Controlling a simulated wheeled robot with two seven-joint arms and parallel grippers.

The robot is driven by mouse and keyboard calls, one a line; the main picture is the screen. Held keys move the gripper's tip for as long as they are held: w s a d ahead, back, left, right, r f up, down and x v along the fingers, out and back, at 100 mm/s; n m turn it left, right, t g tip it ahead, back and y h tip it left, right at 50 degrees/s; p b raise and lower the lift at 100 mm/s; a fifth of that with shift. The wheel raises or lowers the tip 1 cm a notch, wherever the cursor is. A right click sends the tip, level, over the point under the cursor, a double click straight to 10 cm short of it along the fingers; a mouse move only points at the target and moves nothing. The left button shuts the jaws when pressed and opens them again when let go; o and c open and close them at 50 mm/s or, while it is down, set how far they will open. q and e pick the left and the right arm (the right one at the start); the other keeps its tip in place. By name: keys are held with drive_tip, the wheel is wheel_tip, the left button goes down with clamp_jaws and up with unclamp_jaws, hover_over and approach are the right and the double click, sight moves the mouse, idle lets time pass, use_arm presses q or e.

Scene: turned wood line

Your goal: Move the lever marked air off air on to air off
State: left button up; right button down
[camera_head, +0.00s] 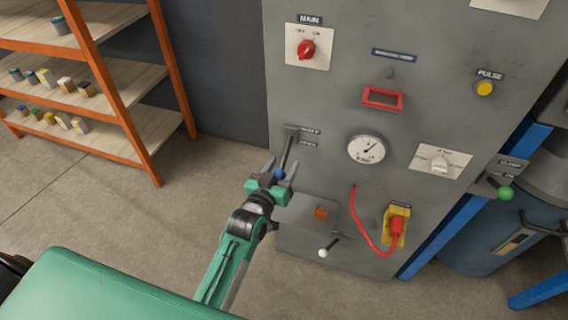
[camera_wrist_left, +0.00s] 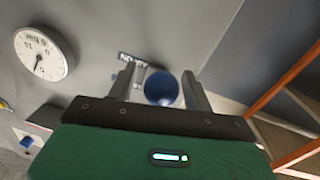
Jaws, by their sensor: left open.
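A lever with a blue ball knob (camera_head: 280,174) hangs from a pivot on the left part of the grey cabinet front, its dark arm pointing down and slightly left. Two small label plates (camera_head: 309,137) sit right of its pivot; their words are too small to read surely. My left gripper (camera_head: 280,172) is open, with one finger on each side of the blue knob. In the left wrist view the blue knob (camera_wrist_left: 161,89) shows between the two fingers, with a visible gap to at least one; contact is not clear. My right gripper is not in view.
The grey cabinet (camera_head: 340,95) also carries a red MAIN knob (camera_head: 306,48), a round gauge (camera_head: 366,149), a red cable (camera_head: 361,225) with a yellow socket, and a white-knobbed lever (camera_head: 322,253) below. A green-knobbed lever (camera_head: 505,193) is at right. Orange shelving (camera_head: 110,85) stands left.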

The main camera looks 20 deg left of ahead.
use_arm(q)
drive_tip(key=shift+w, duration=0.65)
clamp_jaws()
drive_tip(key=shift+r, duration=0.1)
